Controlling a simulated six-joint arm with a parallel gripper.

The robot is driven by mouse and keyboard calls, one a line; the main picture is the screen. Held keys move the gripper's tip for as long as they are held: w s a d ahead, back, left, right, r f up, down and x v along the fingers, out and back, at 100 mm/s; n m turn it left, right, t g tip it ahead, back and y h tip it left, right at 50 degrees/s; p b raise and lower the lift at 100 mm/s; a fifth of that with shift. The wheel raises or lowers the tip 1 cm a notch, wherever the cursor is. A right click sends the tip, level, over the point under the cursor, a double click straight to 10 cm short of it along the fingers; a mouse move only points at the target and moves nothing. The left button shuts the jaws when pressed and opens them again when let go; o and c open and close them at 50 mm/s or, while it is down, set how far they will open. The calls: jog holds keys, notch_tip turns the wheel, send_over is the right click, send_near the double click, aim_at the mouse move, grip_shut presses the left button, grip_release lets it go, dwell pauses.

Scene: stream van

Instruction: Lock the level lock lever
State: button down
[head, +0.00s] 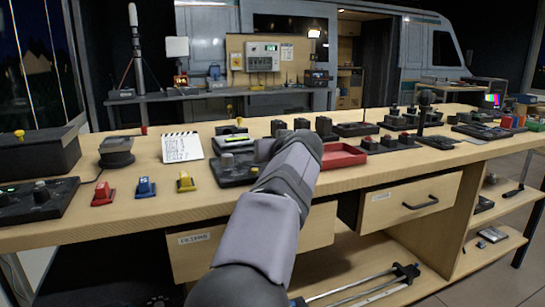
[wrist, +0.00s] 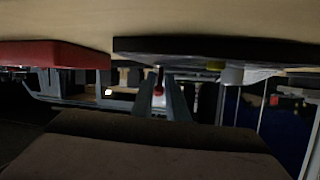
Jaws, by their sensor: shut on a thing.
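The black control panel (head: 236,170) lies on the wooden desk, left of my arm, with a grey knob on it. In the wrist view the panel (wrist: 215,48) appears upside down along the top. A thin dark lever with a red part (wrist: 159,80), which I take as the level lock lever, stands at the panel between my fingers. My gripper (wrist: 158,100) is shut on it. In the head view my own arm hides the lever and most of the gripper, so the lever's exact tilt cannot be told.
A red tray (head: 342,156) lies right of my wrist and shows in the wrist view (wrist: 50,54). Several small black devices stand behind. The desk's front edge runs beneath my arm.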

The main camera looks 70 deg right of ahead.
jog(key=c, duration=1.9)
grip_release()
jog(key=shift+v, duration=3.7)
jog(key=shift+r, duration=0.1)
